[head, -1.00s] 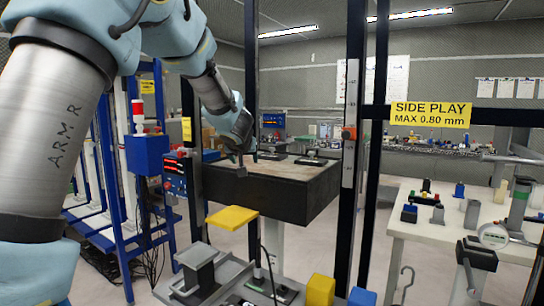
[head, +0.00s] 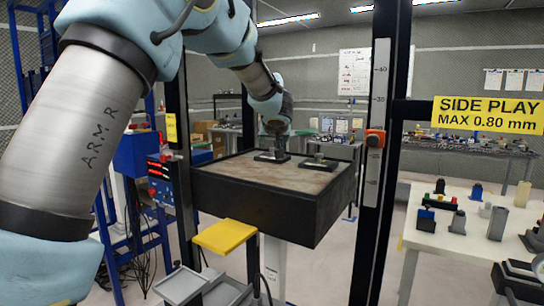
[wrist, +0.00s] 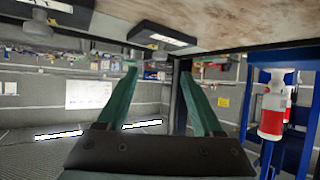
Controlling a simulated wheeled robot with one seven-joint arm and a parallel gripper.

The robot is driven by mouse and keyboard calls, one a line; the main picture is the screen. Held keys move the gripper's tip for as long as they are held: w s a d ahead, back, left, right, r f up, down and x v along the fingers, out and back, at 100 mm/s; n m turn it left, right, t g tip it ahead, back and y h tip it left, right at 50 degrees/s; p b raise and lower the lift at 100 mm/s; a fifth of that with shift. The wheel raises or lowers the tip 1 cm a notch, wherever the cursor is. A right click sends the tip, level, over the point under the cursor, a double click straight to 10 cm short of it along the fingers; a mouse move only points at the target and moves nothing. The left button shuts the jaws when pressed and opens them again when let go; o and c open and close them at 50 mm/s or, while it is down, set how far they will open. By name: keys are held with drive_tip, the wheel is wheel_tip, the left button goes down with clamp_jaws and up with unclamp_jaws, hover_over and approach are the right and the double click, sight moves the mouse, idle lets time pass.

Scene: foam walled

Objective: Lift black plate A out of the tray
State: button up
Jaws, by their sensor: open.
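The tray (head: 262,208) is a dark, deep box with a worn brownish top, in the middle of the head view. Two black plates with knobs stand on it: a left one (head: 271,157) and a right one (head: 319,163). I cannot read which is A. My gripper (head: 275,140) is at the left plate, its fingertips hard to make out there. In the wrist view, which is upside down, the green fingers of my gripper (wrist: 159,74) are apart and empty. The nearer plate (wrist: 162,36) lies just beyond the tips; the other plate (wrist: 60,10) is farther left.
A dark upright post (head: 380,150) with an orange knob stands right of the tray. A yellow pad (head: 225,236) is in front, below the tray. A blue rack stands at left. A white table (head: 460,225) with small parts is at right.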

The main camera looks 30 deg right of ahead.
sight(272, 149)
drive_tip(key=x, duration=0.6)
drive_tip(key=shift+w+r, duration=0.1)
drive_tip(key=shift+r, duration=0.1)
drive_tip(key=shift+p+x, duration=0.75)
drive_tip(key=shift+x, duration=1.9)
clamp_jaws()
drive_tip(key=shift+r, duration=0.3)
